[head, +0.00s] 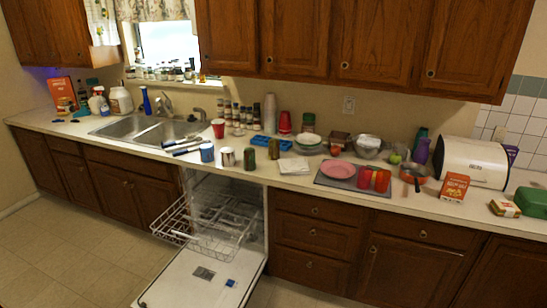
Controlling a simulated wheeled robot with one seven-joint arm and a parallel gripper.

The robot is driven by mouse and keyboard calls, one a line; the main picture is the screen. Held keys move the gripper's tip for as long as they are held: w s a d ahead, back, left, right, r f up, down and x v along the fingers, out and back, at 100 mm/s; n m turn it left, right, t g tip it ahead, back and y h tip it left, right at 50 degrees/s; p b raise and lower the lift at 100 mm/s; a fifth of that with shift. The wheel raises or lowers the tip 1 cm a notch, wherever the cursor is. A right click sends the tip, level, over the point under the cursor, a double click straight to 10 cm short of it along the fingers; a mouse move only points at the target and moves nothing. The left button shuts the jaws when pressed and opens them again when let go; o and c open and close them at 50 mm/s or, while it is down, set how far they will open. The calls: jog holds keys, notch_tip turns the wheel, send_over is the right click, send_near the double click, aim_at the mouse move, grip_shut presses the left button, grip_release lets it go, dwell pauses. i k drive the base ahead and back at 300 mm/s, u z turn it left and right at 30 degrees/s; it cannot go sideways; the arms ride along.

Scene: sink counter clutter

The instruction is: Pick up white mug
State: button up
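No white mug can be made out for certain in the head view. A pale, whitish-silver cup or can (228,157) stands upright near the counter's front edge, above the open dishwasher; it is too small to tell whether it has a handle. A blue mug (207,152) stands just left of it, and a dark green can (250,159) just right. A tall stack of white cups (270,114) stands at the back by the wall. My gripper is not in view.
The dishwasher door (203,283) is folded down, with its rack (205,232) pulled out below the counter. A double sink (135,128) is at left. A pink plate (338,168), red cups, a pan (414,172) and a white bread box (471,161) crowd the right.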

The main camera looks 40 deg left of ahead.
aim_at(227, 153)
jog(key=u, duration=0.4)
jog(key=i, duration=1.4)
jog(key=u, duration=0.8)
jog(key=i, duration=1.15)
jog(key=u, duration=1.8)
jog(key=i, duration=0.75)
jog(key=u, duration=0.8)
